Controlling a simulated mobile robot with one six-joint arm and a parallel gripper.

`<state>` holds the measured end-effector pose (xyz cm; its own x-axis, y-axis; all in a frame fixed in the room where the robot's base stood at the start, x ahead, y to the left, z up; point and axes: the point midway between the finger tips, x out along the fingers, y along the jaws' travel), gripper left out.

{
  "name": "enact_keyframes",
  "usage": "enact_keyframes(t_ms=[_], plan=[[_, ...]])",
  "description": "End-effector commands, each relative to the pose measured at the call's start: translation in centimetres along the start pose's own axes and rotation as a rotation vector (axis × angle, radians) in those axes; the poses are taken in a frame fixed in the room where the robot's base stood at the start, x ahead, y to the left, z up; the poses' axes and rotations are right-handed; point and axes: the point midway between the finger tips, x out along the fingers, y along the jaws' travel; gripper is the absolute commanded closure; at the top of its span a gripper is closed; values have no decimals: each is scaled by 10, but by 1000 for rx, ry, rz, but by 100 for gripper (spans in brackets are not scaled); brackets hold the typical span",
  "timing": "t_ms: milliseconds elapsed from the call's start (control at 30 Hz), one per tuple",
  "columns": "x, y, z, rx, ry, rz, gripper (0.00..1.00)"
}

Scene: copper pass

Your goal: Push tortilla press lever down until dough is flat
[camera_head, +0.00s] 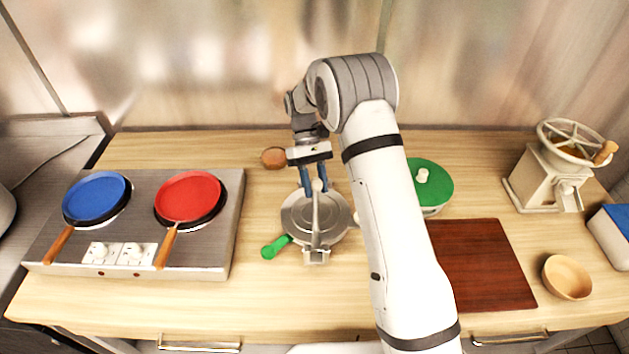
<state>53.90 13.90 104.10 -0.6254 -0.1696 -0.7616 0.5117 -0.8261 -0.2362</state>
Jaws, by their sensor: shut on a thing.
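The grey metal tortilla press (295,222) stands on the wooden counter in the middle of the head view. Its round plates look closed, one over the other. Its lever (316,228) lies over the top plate from the front hinge, with its knobbed end toward the back. My gripper (315,188) points down at the press's back edge, with its blue fingers shut on the lever end. No dough shows; the inside of the press is hidden.
A green-handled tool (275,247) touches or lies close to the press's front left. A brown round thing (273,158) is behind left. The stove (205,255) with blue and red pans is left. A green-lidded pot (434,185), cutting board (485,265), bowl (567,277) and grinder (545,180) are right.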

Motion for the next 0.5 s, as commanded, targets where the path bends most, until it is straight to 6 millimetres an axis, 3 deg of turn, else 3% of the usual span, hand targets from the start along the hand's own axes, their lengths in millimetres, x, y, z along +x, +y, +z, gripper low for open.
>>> enact_keyframes(t_ms=[300, 333, 500], plan=[[2, 2, 1, -1, -9, 4, 100], [2, 2, 1, -1, -9, 4, 63], [1, 0, 0, -1, -6, 4, 49]])
